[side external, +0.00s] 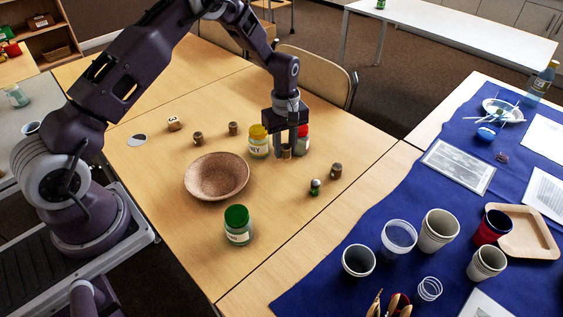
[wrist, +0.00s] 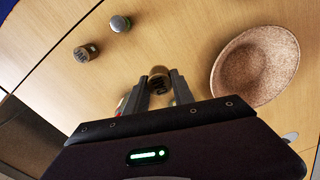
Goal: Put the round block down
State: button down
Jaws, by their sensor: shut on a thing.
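My gripper (side external: 287,150) points down and is shut on a small brown round block (side external: 286,152). In the wrist view the block (wrist: 158,80) sits between the two fingers (wrist: 160,92), its dark-marked face toward the camera. It is low over the wooden table (side external: 290,220); I cannot tell whether it touches the top. A speckled brown bowl (side external: 216,178) lies left of my gripper, apart from it; the wrist view shows it at right (wrist: 255,66).
A yellow-lidded jar (side external: 258,142) and red-lidded jar (side external: 302,138) stand close to my gripper. The table's front middle is clear.

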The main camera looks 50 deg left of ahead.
jog(key=s+a+r+n, duration=0.1)
jog(key=s+a+n, duration=0.3)
jog(key=s+a, duration=0.35)
jog(key=n, duration=0.2)
send_near(229, 183)
jog(key=shift+n, duration=0.3)
notch_tip(229, 183, down, 6)
jog(key=shift+s+r, duration=0.1)
jog(key=shift+s, duration=0.05)
jog(key=shift+f, duration=0.2)
jog(key=c, duration=1.4)
grip_release()
jog(key=shift+o, duration=0.2)
jog(key=shift+r, duration=0.1)
